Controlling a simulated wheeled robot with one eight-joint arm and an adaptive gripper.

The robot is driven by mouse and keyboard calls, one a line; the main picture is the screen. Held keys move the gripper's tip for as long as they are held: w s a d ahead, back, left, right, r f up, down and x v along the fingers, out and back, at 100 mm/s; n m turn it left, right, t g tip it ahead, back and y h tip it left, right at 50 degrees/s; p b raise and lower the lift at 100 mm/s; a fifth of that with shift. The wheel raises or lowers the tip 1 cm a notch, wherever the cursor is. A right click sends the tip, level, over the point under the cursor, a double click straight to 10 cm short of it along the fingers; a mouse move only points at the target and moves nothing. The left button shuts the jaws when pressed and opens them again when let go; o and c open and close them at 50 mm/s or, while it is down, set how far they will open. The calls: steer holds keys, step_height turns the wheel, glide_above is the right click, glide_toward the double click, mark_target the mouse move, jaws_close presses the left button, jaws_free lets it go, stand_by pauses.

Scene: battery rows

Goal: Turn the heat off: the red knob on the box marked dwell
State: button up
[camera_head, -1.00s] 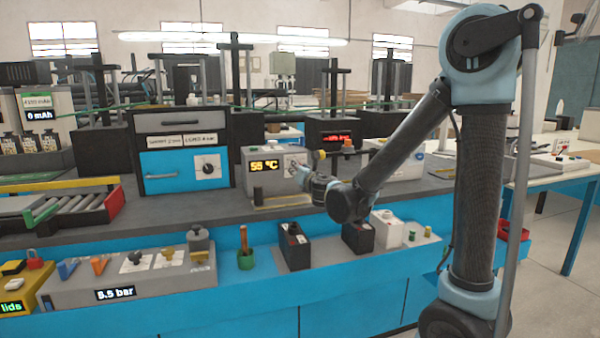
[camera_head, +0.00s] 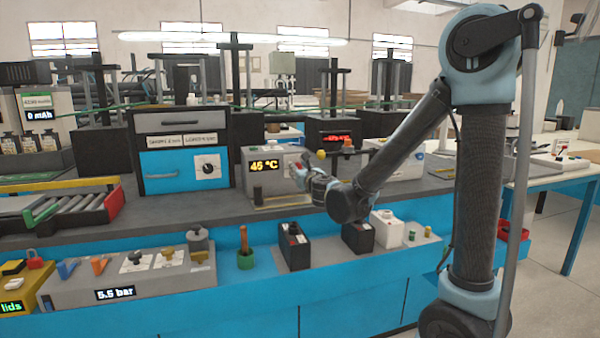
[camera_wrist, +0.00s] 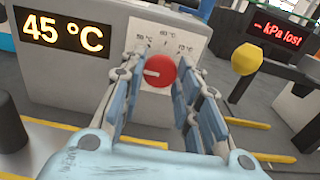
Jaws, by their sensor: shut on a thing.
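The red knob (camera_wrist: 159,71) sits on a white dial plate marked in °C on the front of a grey box. Its pale pointer line points left, level. The box (camera_head: 250,161) has an amber display (camera_wrist: 63,32) reading 45 °C; no word "dwell" is legible on it. My gripper (camera_wrist: 158,80) is shut on the knob, with a blue-padded finger on each side of it. In the head view my gripper (camera_head: 300,173) is at the right part of the box front and mostly covers the knob.
A yellow round knob (camera_wrist: 246,59) and a red kPa display (camera_wrist: 273,33) stand to the right. A blue-fronted oven with a black dial (camera_head: 208,168) is left of the box. Yellow-edged strips lie on the bench below the box.

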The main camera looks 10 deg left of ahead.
steer(key=shift+w+d, duration=0.1)
steer(key=o, duration=1.1)
steer(key=shift+w, duration=0.1)
steer(key=shift+s, duration=0.3)
steer(key=v, duration=1.1)
steer(key=shift+s+d, duration=0.15)
steer(key=shift+s, duration=0.05)
